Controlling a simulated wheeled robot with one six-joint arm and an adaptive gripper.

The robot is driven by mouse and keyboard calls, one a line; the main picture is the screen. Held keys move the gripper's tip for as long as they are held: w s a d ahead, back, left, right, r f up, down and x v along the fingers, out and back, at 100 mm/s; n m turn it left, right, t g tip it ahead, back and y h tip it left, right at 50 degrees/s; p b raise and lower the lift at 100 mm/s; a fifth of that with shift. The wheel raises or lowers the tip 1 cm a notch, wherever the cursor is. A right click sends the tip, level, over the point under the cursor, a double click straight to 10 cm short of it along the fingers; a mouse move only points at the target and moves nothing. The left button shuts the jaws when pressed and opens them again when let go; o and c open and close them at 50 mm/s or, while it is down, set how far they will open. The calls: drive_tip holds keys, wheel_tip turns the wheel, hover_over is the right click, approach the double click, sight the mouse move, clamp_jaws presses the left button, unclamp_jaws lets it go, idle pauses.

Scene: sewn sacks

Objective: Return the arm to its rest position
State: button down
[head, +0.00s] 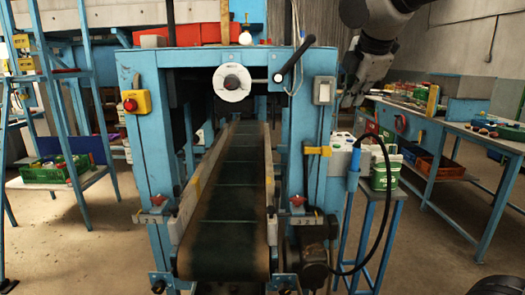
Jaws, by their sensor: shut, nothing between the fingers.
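My arm hangs in from the top right of the head view, dark grey and raised. My gripper (350,98) points downward at the arm's lower end, just right of the blue machine frame. Its fingers are small and dark, and they look closed with nothing held. The gripper appears in front of the workbench area, clear of the machine's right post in the picture; its exact distance from it I cannot tell.
A blue machine frame (150,165) with a dark green conveyor belt (235,190) fills the centre. A green-and-white container (386,170) stands on a small blue stand right of it. A blue workbench (465,135) is at right, blue shelving (75,150) at left.

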drive_tip(key=s+d+f+m+g, duration=0.1)
drive_tip(key=s+d+f+m, duration=0.6)
drive_tip(key=s+m, duration=0.3)
drive_tip(key=s+d+f+m+g, duration=0.2)
drive_tip(key=s+d+f+m, duration=0.5)
drive_tip(key=s, duration=0.5)
wheel_tip(320, 180, down, 2)
drive_tip(key=m, duration=0.3)
drive_tip(key=shift+s+d, duration=0.15)
drive_tip(key=shift+s, duration=0.05)
